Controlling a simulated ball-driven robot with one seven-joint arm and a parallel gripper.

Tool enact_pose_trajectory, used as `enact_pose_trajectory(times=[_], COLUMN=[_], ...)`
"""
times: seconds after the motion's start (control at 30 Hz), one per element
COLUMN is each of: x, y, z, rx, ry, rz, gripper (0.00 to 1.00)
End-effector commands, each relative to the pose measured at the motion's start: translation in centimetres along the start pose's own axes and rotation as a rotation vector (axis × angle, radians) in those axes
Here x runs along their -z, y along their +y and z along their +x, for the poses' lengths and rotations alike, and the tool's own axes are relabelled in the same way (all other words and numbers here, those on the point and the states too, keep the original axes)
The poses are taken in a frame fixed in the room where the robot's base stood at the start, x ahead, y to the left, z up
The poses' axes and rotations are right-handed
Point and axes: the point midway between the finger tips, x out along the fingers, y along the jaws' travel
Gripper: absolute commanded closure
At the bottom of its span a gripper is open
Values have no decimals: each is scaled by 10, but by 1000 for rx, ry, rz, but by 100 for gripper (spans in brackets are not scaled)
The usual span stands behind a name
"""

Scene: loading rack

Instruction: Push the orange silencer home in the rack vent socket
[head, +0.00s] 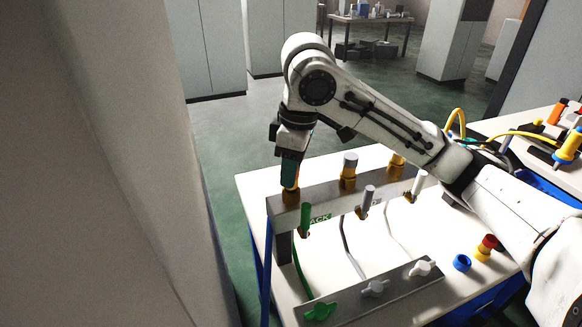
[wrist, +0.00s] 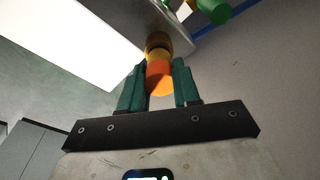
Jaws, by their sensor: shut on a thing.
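My gripper (head: 289,172) points down at the left end of the grey rack bar (head: 328,195). In the wrist view its two teal fingers (wrist: 160,84) are shut on the orange silencer (wrist: 160,78), one on each side. Beyond the silencer is a yellow-gold vent socket (wrist: 158,46) on the bar, in line with it; it also shows in the head view (head: 290,196). The silencer's far end meets or nearly meets the socket; I cannot tell how deep it sits. In the head view the fingers hide most of the silencer.
A plate with a green tap (head: 320,312), a blue ring (head: 462,262) and a red-yellow fitting (head: 486,247) lie on the white table.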

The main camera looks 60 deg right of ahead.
Motion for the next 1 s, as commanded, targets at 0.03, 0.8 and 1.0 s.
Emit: enact_pose_trajectory(times=[0.03,0.8,1.0], x=[0,4,4], y=[0,0,0], z=[-3,-30,-37], rx=[0,0,0], ry=[0,0,0], rz=[0,0,0], gripper=[98,98,98])
